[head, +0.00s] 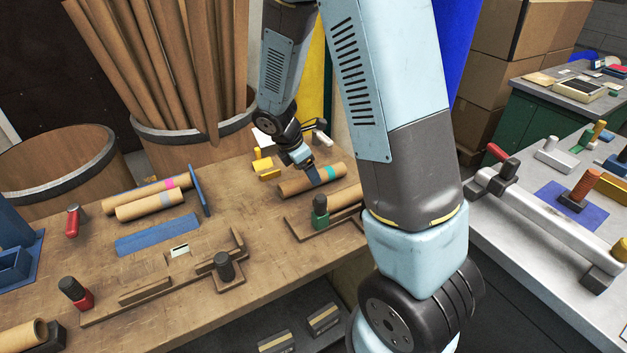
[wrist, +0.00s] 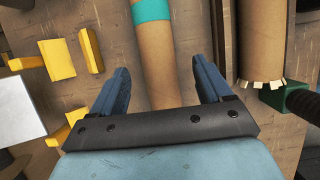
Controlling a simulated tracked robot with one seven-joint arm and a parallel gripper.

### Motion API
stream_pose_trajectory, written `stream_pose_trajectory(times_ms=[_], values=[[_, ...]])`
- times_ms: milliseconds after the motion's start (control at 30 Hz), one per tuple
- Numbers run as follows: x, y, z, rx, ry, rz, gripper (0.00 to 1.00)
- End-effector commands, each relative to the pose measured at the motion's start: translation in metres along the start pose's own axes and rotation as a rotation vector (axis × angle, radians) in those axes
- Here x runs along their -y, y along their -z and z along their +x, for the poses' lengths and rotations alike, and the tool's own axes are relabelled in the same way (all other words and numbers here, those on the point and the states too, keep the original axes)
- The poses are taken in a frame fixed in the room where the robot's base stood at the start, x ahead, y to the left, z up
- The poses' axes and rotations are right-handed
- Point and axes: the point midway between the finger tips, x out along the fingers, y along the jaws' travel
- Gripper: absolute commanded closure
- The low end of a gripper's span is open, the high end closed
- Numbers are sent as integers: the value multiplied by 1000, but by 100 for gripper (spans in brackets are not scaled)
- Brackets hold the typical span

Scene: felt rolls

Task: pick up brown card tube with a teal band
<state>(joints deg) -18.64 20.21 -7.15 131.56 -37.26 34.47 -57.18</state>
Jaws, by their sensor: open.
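The brown card tube with a teal band (head: 296,186) lies on the wooden bench, near its right end. In the wrist view the tube (wrist: 166,55) runs up the picture between my fingers, with its teal band (wrist: 150,10) at the top edge. My gripper (head: 313,176) is over the tube in the head view, beside the teal band. In the wrist view my gripper (wrist: 160,82) is open, one blue finger on each side of the tube, with gaps showing. Finger height against the tube is hard to tell. The tube's near part is hidden behind my gripper.
Yellow blocks (wrist: 57,59) stand on the left. A tube with a pink band (head: 146,194) lies farther left on the bench, beside an upright blue plate (head: 201,190).

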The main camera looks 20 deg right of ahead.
Motion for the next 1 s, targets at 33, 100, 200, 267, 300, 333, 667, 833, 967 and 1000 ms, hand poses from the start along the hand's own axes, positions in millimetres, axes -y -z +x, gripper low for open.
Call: stream_pose_trajectory(times_ms=[33,100,200,267,300,333,667,833,967,1000], values=[[-1,0,8,0,2,-2,22],[-2,-1,17,1,3,-2,22],[-2,-1,28,1,3,-2,22],[-3,-1,34,0,2,-1,22],[-3,-2,36,1,1,-1,22],[-3,-2,38,1,1,0,22],[-3,-2,40,0,0,0,26],[-3,-2,40,0,0,0,42],[-3,-2,40,0,0,0,54],[-3,-2,40,0,0,0,58]])
